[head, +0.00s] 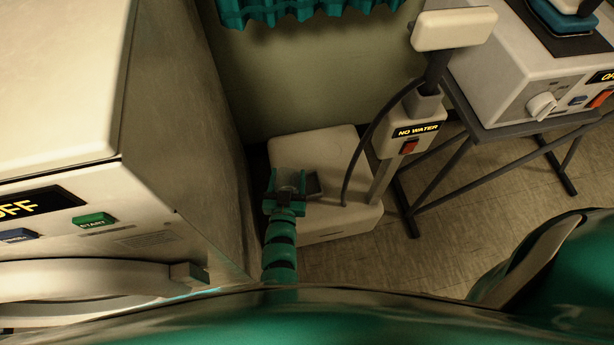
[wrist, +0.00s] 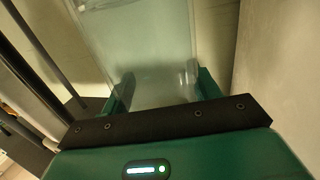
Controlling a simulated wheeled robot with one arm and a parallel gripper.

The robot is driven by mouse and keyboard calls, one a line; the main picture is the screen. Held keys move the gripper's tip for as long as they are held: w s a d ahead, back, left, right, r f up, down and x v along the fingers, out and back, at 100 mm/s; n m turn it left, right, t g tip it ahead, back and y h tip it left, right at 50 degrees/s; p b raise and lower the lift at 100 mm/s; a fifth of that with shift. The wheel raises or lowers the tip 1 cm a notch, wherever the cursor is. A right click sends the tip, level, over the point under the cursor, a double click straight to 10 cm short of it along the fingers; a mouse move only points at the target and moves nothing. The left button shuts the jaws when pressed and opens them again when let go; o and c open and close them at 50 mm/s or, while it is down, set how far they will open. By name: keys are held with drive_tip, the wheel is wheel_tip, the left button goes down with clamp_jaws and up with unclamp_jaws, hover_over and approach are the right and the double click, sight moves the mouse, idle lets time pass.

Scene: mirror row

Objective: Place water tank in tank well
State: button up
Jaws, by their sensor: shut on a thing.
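My gripper (head: 287,192) is over the left part of the white steamer base (head: 337,222) on the floor. It is shut on the clear water tank (head: 289,179), which looks small and partly covered by the fingers here. In the wrist view the see-through tank (wrist: 140,45) stands out from between the teal fingers of my gripper (wrist: 165,88). A small dark recess (head: 314,184), which looks like the tank well, is in the base top just right of the gripper. I cannot tell whether the tank touches the base.
A post with a lit "NO WATER" panel (head: 417,130) and a black hose (head: 366,150) rises at the base's right. A large white machine (head: 75,130) stands close on the left. A grey stand (head: 470,165) carries another appliance on the right. Teal cloth (head: 290,10) hangs above.

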drive_tip(key=w+d+f+b, duration=0.1)
drive_tip(key=w+f+b, duration=0.2)
drive_tip(key=b, duration=0.2)
drive_tip(key=w+d+f+b, duration=0.2)
drive_tip(key=f+b, duration=0.2)
drive_tip(key=w+d+f+b, duration=0.2)
drive_tip(key=w+f+b, duration=0.1)
drive_tip(key=f+b, duration=0.1)
drive_tip(key=shift+w+d+f+b, duration=0.25)
drive_tip(key=shift+w+b, duration=0.1)
drive_tip(key=shift+b, duration=0.45)
drive_tip(key=shift+r, duration=0.1)
drive_tip(key=o, duration=1.1)
